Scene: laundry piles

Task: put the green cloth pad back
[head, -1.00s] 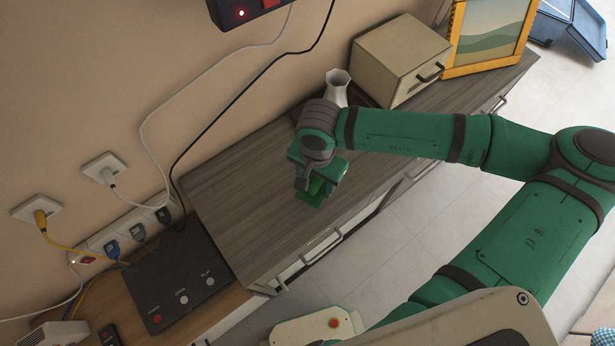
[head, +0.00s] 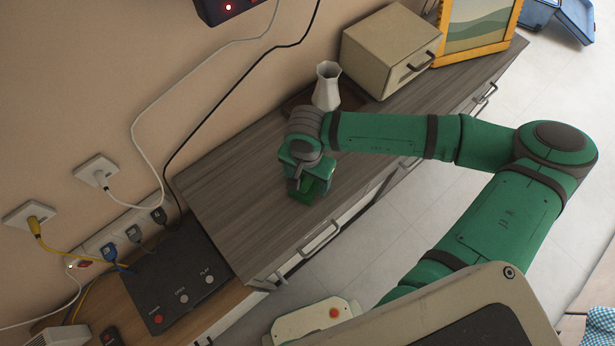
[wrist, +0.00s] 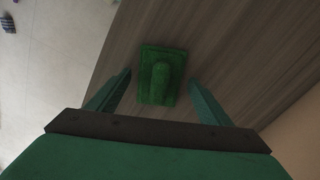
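The green cloth pad (wrist: 160,75) lies on the wood-grain cabinet top (wrist: 215,35); in the wrist view it is a dark green rectangle with a raised rounded ridge along its middle. My gripper (wrist: 160,80) is open, with one finger on each side of the pad and bare wood showing between pad and fingers. Nothing is held. In the head view my gripper (head: 298,185) points down at the cabinet top, and the pad (head: 309,191) is partly hidden by it. The height of the fingertips above the wood is hard to tell.
A white vase (head: 327,88) on a dark tray (head: 296,101) stands just behind my wrist. A beige box (head: 385,50) and a yellow picture frame (head: 436,45) are farther along. A black control panel (head: 180,275) sits lower left. The cabinet top left of my gripper is clear.

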